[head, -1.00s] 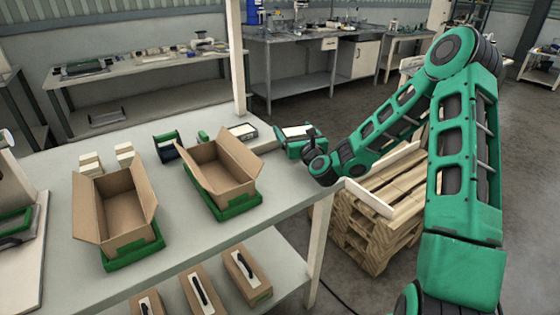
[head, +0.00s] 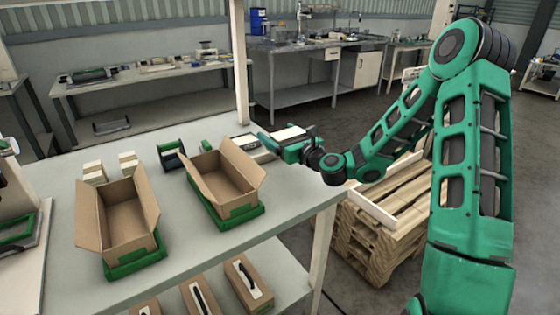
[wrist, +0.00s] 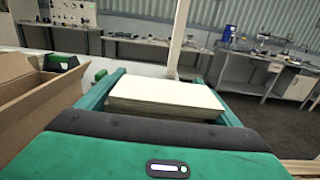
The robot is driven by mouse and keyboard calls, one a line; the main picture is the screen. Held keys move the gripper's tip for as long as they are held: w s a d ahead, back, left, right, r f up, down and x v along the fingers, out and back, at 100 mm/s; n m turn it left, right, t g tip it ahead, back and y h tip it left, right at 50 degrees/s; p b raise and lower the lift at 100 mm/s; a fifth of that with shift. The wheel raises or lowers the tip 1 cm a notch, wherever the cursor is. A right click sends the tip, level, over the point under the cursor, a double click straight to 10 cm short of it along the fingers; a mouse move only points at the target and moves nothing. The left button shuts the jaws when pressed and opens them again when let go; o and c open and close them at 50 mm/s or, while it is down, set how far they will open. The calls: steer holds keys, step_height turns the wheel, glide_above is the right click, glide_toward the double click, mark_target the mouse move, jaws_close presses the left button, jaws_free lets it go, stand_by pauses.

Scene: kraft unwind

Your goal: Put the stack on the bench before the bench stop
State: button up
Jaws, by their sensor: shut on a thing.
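My gripper (head: 274,138) is shut on a cream stack of flat sheets (wrist: 165,97), which sits between its two green fingers in the wrist view. The top of the stack also shows in the head view (head: 288,133). The gripper holds it level at the far right end of the bench (head: 200,250), near the white post. A small green block (head: 207,145) stands on the bench left of the gripper; it also shows in the wrist view (wrist: 100,74). I cannot tell for certain whether this is the bench stop.
Two open cardboard boxes (head: 118,222) (head: 225,178) stand in green trays on the bench. A dark green-sided holder (head: 171,156) and small cream stacks (head: 93,172) (head: 128,162) lie behind. A white post (head: 240,60) rises at the bench's far edge. A wooden pallet stack (head: 375,235) stands right.

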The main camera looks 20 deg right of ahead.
steer(key=shift+f, duration=3.75)
steer(key=o, duration=1.1)
steer(key=shift+f, duration=0.1)
